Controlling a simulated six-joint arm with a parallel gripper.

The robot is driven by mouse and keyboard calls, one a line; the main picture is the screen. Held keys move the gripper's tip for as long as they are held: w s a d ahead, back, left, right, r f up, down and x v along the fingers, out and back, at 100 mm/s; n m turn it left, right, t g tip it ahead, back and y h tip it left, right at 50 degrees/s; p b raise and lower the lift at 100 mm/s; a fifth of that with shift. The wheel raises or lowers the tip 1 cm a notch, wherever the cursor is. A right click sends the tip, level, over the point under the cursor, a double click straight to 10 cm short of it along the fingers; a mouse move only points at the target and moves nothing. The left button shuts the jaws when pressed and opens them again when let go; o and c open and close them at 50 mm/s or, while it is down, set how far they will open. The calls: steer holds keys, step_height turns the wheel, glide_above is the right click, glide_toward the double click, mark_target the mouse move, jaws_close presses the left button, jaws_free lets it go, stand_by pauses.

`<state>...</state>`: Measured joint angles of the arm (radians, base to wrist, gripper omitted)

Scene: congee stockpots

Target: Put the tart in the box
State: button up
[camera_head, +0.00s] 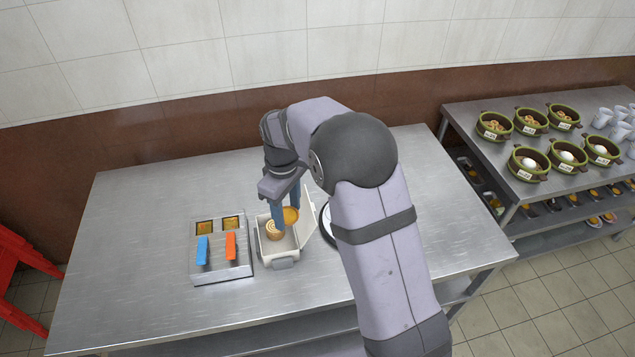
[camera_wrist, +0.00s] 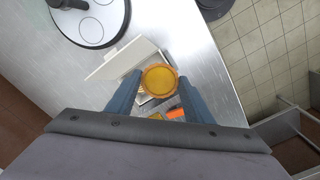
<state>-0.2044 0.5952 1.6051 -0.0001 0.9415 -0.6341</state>
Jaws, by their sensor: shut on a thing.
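My gripper (camera_head: 284,212) is shut on a round yellow-orange tart (camera_head: 291,215). The tart also shows between the two blue fingers in the wrist view (camera_wrist: 160,79). In the head view the gripper holds it over the right part of the open white box (camera_head: 264,251), near the raised lid (camera_head: 307,222). A round swirled pastry (camera_head: 273,231) is in the box. In the wrist view the lid (camera_wrist: 120,60) stands left of the tart, which hides much of the box. The gap between tart and box floor cannot be judged.
A metal tray (camera_head: 222,274) with a blue-handled and an orange-handled tool stands left of the box. A round black-and-white device (camera_wrist: 90,18) is near the lid. The table's left side is clear. A side table (camera_head: 480,125) at right holds several green pots.

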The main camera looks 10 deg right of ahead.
steer(key=shift+s+a+f+m+p, duration=0.15)
steer(key=shift+s+a+f, duration=0.15)
steer(key=shift+a+f, duration=0.35)
steer(key=shift+s+a+f+m+p, duration=0.15)
steer(key=shift+s+a+f, duration=0.1)
steer(key=shift+a+f, duration=0.35)
steer(key=w+m, duration=0.1)
steer(key=m, duration=0.1)
steer(key=w+f+m, duration=0.1)
steer(key=m, duration=0.1)
steer(key=w+f+m, duration=0.1)
steer(key=w, duration=0.1)
steer(key=shift+a+m, duration=0.35)
steer(key=shift+m, duration=0.05)
steer(key=shift+f+b, duration=0.2)
steer(key=shift+b, duration=0.1)
steer(key=shift+f+b, duration=2.85)
steer(key=shift+f, duration=1.45)
steer(key=shift+f, duration=0.2)
steer(key=o, duration=1.1)
